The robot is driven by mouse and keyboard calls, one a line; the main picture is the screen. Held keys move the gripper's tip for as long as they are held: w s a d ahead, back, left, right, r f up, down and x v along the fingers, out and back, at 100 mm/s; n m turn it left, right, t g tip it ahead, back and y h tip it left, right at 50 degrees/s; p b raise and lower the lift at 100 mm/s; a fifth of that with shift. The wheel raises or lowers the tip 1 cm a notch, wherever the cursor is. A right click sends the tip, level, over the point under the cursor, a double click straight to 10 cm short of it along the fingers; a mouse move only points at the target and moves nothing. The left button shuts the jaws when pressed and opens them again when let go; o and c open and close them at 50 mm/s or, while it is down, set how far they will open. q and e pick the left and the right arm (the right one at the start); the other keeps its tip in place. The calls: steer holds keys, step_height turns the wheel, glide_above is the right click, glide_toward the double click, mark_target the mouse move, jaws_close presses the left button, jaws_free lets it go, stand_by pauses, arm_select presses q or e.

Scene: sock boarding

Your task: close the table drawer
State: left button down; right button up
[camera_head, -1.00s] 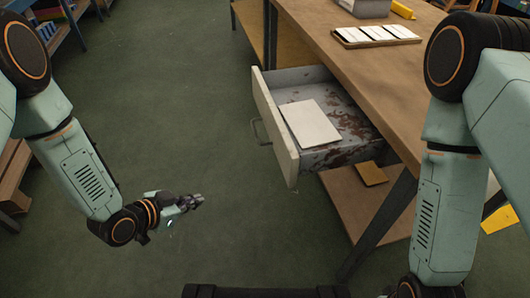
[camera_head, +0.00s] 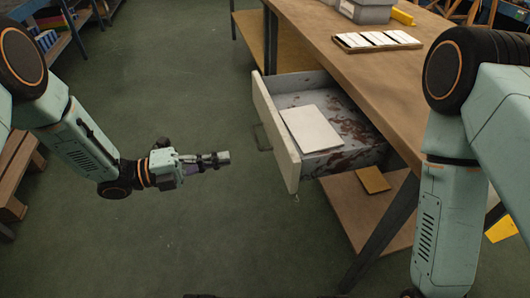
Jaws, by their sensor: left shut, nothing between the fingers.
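The table drawer (camera_head: 277,128) stands pulled out from the left side of the wooden table (camera_head: 345,75). Its pale front panel faces left, with a handle (camera_head: 261,137) on it. A white flat board or sheet (camera_head: 311,129) lies inside on the stained drawer floor. My left gripper (camera_head: 222,158) is shut and empty. In the picture it is left of the drawer front and a little below the handle, apart from it. My right arm comes down at the right edge; its gripper is out of view below the frame.
A tray of white cards (camera_head: 377,40) and a grey bin (camera_head: 366,12) stand on the table. A lower shelf (camera_head: 350,209) with a small tan item (camera_head: 373,180) is under the drawer. Shelving (camera_head: 66,35) stands at the upper left. The green floor left of the drawer is clear.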

arm_select(q)
steer(key=b, duration=0.3)
glide_toward(279, 149)
steer(key=x, duration=0.5)
steer(key=shift+d+f, duration=0.1)
steer(key=shift+f, duration=0.05)
steer(key=shift+x, duration=0.8)
steer(key=shift+w, duration=0.1)
steer(key=shift+d, duration=0.15)
